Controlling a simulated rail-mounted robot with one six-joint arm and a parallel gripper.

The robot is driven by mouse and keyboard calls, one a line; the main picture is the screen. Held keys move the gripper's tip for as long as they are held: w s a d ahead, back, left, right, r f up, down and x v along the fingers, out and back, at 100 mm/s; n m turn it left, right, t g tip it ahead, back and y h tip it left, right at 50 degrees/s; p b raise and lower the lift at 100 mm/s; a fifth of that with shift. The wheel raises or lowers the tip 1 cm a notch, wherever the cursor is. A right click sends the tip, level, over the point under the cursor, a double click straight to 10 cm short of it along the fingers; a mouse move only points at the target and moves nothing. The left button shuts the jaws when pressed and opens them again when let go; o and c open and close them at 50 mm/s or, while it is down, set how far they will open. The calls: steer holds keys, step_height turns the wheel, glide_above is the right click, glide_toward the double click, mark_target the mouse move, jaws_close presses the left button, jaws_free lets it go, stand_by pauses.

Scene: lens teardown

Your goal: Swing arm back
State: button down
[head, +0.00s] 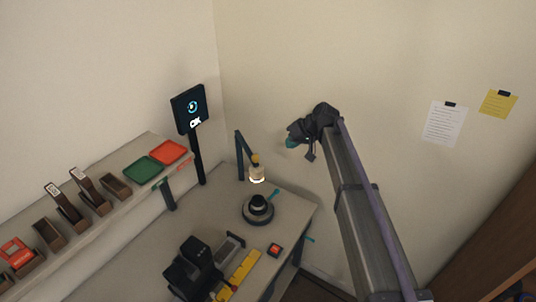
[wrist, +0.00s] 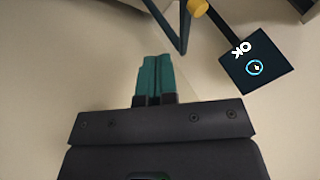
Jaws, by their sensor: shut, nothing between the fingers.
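A dark blue swing arm (head: 240,155) stands at the back of the bench, with a yellow knob (head: 256,158) and a pale lit head (head: 257,174). The head appears above a round black piece (head: 258,205) on the bench; the gap is hard to judge. The arm (wrist: 172,25) and its yellow knob (wrist: 197,7) also show at the top of the wrist view. My gripper (head: 291,143) is up in the air, right of the swing arm in the head view. Its teal fingers (wrist: 155,60) are together and empty, apart from the swing arm.
A black screen (head: 190,108) reading OK stands on a post behind the bench. A shelf at left carries a green tray (head: 142,169), a red tray (head: 168,152) and several brown bins. A red button box (head: 274,249) and a yellow strip (head: 240,272) lie at the bench front.

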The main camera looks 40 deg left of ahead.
steer(key=s+a+f+b, duration=0.4)
steer(key=a+f+b, duration=0.3)
steer(key=a+f, duration=0.1)
steer(key=shift+a+b, duration=0.2)
steer(key=shift+b, duration=0.1)
steer(key=shift+s, duration=0.15)
